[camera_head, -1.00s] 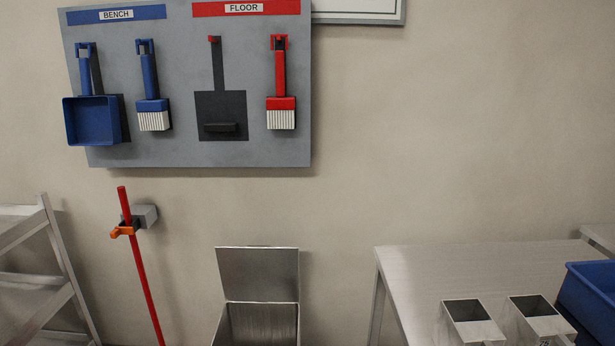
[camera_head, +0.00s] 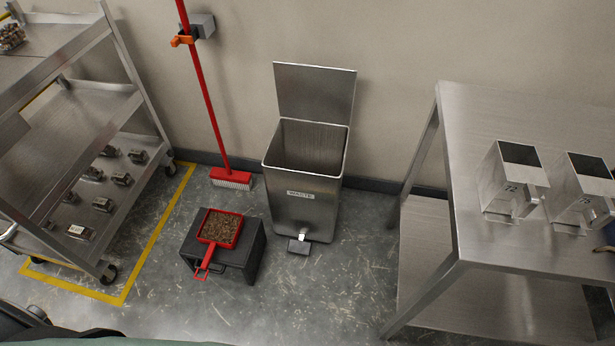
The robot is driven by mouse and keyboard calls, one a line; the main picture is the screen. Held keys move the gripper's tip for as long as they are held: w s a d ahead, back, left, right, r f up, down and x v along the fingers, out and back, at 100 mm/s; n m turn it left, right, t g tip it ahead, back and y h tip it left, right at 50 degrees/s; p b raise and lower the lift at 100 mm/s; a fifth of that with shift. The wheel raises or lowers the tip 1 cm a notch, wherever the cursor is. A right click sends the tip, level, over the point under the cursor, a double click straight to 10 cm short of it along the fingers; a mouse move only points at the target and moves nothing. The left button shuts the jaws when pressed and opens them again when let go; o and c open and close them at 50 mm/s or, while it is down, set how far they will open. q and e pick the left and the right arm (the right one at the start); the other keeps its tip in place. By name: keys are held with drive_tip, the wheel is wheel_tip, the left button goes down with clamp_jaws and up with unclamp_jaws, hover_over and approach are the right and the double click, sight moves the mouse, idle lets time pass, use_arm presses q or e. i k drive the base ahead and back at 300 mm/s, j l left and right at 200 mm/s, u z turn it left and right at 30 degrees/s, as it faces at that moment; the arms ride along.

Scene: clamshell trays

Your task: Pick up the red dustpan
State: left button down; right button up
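The red dustpan (camera_head: 208,242) lies on a low dark step stool (camera_head: 246,256) on the floor, left of centre. Its pan is full of brown debris (camera_head: 219,229). Its red handle points toward me, down and slightly left in the picture, and reaches past the stool's near edge. Neither of my grippers is in view.
An open steel waste bin (camera_head: 305,205) with a pedal stands right of the stool. A red broom (camera_head: 231,178) hangs behind it. A metal rack (camera_head: 135,100) is at left inside yellow floor tape. Floor in front is clear.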

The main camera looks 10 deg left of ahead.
sight(220, 228)
drive_tip(key=u, duration=1.25)
